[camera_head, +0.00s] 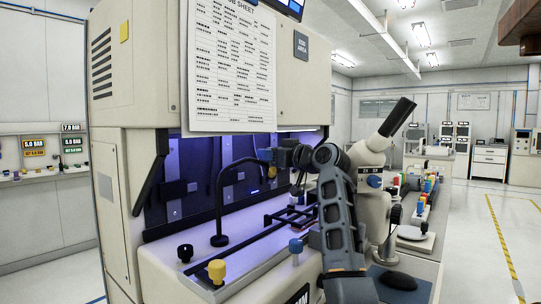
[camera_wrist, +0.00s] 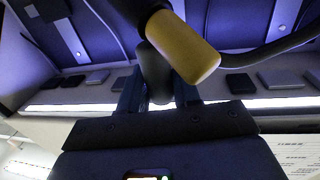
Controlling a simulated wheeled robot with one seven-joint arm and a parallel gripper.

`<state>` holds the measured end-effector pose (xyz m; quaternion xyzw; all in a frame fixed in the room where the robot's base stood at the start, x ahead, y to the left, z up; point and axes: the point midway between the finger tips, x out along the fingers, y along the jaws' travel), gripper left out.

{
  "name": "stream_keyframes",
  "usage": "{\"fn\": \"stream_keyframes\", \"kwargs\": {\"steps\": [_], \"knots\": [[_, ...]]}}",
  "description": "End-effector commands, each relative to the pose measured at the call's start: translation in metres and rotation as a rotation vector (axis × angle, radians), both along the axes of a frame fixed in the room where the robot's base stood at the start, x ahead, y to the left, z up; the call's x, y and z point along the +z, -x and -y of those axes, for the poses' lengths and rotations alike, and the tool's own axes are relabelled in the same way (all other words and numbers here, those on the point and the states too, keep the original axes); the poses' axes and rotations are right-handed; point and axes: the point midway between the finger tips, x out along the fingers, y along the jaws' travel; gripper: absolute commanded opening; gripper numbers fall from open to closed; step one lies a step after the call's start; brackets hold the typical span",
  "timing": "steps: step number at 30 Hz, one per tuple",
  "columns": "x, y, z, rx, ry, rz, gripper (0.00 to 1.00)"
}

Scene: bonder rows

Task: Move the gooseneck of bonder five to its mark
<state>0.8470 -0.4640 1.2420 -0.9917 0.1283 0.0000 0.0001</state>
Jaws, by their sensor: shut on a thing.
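The gooseneck (camera_head: 219,205) is a thin black tube. It rises from a round foot on the bonder's bed and bends right toward my gripper (camera_head: 284,157). In the wrist view a dark curved tube (camera_wrist: 268,52) comes in from the right. My gripper (camera_wrist: 158,98) is shut there on a dark piece (camera_wrist: 153,70) at the gooseneck's end. A yellow cylinder (camera_wrist: 183,47) is just in front of the fingers. The bonder (camera_head: 140,200) is a cream cabinet with a violet-lit bay; its number cannot be read. I cannot make out a mark for the gooseneck.
A microscope (camera_head: 375,150) stands right of my arm. Black (camera_head: 185,253), yellow (camera_head: 217,271) and blue (camera_head: 296,246) knobs line the bonder's front. Dark rails (camera_head: 290,215) lie on the bed. A paper sheet (camera_head: 232,65) hangs above the bay. An aisle is open at right.

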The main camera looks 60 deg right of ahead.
Motion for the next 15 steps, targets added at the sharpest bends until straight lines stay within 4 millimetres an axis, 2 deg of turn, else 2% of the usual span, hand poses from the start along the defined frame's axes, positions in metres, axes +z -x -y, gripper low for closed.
{"fn": "stream_keyframes", "kwargs": {"steps": [1, 2, 3, 7, 15], "knots": [[-0.0001, 0.0007, 0.0014, -0.004, 0.001, 0.0, 0.0], [-0.0001, 0.0007, 0.0014, -0.004, 0.001, 0.0, 0.34], [-0.0001, 0.0007, 0.0015, -0.004, 0.001, 0.0, 0.38], [0.0, 0.0007, 0.001, -0.003, 0.0, 0.0, 0.5], [-0.0002, 0.0024, 0.0001, -0.002, 0.0, 0.001, 0.5]]}}
